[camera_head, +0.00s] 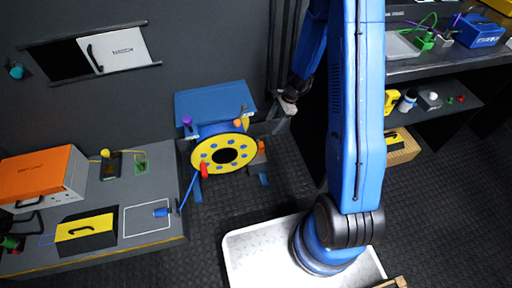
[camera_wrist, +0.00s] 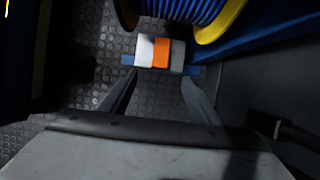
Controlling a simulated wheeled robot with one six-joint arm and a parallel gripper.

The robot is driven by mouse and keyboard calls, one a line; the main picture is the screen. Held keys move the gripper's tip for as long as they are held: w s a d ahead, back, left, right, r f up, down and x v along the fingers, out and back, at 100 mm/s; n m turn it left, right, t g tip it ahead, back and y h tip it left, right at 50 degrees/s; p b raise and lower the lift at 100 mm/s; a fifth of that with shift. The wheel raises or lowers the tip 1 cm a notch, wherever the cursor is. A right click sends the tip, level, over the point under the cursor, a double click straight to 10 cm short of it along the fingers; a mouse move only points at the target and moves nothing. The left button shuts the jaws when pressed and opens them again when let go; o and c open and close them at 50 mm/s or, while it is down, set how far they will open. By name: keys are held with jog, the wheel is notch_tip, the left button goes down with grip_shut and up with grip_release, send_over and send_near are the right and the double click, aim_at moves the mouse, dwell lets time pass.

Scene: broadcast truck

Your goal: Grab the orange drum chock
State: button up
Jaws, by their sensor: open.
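The orange drum chock (camera_wrist: 161,53) is a small block in the upper middle of the wrist view, between a white block (camera_wrist: 144,51) and a grey block (camera_wrist: 177,57). They rest at a blue bar, close to the drum (camera_wrist: 185,8) with its blue cable. In the head view, a small orange patch (camera_head: 262,146) shows right of the drum's yellow flange (camera_head: 201,163); most of the chock is hidden there. My gripper (camera_wrist: 158,85) is open and empty, with its two fingers apart and the chock beyond their tips. In the head view my gripper (camera_head: 288,104) is right of the drum stand.
The dark wall is close at the right of the wrist view. A bench (camera_head: 155,178) with an orange-lidded case (camera_head: 45,172) stands left of the drum. A shelf (camera_head: 440,62) with gear is at the right. Dark textured floor (camera_head: 225,205) is open in front.

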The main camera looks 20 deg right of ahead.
aim_at(259, 145)
jog(key=x, duration=1.8)
jog(key=shift+w, duration=0.15)
jog(key=c, duration=1.2)
jog(key=shift+c, duration=0.2)
jog(key=shift+o, duration=0.2)
jog(key=shift+r, duration=0.2)
